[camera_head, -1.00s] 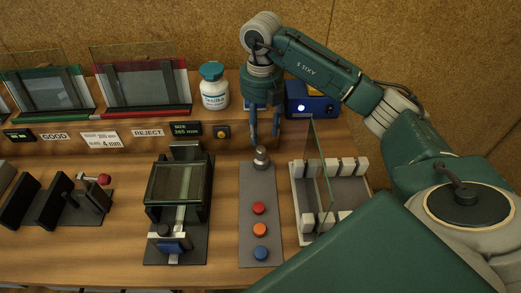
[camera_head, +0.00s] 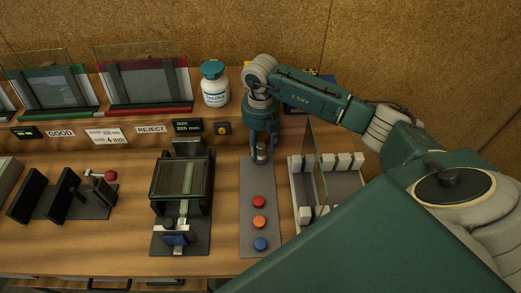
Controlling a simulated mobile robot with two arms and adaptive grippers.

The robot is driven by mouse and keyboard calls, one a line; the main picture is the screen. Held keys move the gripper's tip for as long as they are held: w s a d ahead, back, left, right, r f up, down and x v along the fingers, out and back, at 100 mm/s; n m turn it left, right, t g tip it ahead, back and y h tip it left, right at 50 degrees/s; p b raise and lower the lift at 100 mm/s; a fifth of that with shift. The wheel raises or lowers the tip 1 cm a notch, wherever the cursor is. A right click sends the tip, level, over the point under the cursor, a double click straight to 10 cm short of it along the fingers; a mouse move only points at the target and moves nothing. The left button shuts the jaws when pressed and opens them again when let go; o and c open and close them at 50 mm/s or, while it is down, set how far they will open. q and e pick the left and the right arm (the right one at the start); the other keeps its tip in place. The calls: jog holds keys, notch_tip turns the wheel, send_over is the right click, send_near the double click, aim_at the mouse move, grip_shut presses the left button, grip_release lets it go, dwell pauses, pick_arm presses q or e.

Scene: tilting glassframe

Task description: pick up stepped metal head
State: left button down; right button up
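The stepped metal head (camera_head: 261,154) is a small grey metal piece standing upright at the far end of a grey plate (camera_head: 259,181). My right gripper (camera_head: 263,151) points down over it, with one finger on each side and the head's lower part showing between them. The fingers look about as far apart as before, so it seems open around the head. Contact is too small to make out. My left gripper is not in view.
Red, orange and blue buttons (camera_head: 260,222) line the same plate. A white-slotted rack (camera_head: 345,187) with an upright glass pane (camera_head: 318,160) stands close on the right. A black fixture (camera_head: 181,182) is to the left. A white bottle (camera_head: 214,88) stands on the ledge behind.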

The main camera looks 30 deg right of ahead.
grip_shut()
jog(key=shift+r, duration=0.2)
